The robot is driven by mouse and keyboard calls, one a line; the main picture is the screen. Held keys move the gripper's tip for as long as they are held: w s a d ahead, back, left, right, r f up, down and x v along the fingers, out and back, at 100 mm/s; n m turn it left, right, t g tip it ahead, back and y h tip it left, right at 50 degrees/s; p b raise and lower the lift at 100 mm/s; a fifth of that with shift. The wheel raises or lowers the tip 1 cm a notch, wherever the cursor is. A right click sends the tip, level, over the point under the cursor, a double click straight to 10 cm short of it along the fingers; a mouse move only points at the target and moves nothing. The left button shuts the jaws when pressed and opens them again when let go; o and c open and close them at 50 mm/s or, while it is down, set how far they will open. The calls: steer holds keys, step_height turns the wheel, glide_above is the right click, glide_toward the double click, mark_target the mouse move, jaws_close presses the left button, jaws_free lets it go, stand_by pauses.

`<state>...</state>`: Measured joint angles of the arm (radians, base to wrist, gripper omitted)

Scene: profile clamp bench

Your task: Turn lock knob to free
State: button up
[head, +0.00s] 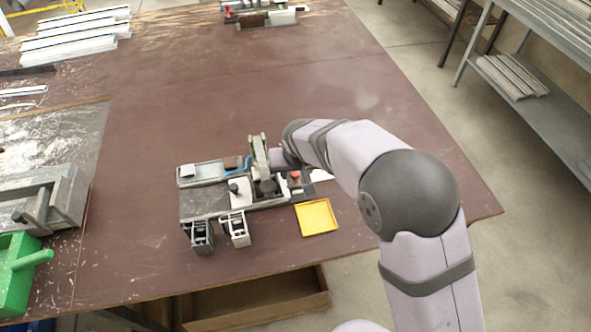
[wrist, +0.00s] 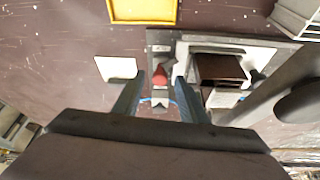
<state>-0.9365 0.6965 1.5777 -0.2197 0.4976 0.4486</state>
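A red knob (head: 295,175), which I take to be the lock knob, stands at the right end of the clamp fixture (head: 205,206). It also shows in the wrist view (wrist: 159,77), on a dark narrow base. My gripper (wrist: 160,84) is open, with its two dark fingers apart. In the wrist view the knob appears between the fingertips; I see no finger touching it, and their height above it is unclear. In the head view the fingers are not clearly visible near my wrist. The knob's turn position is too small to read.
A raised clamp lever (head: 258,152) stands close left of my wrist. A dark block (head: 267,186) and a black knob (head: 233,187) sit on the fixture. A yellow tray (head: 316,217) lies in front. A green container (head: 14,272) stands far left. The table's right side is clear.

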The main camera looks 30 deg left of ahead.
jaws_close()
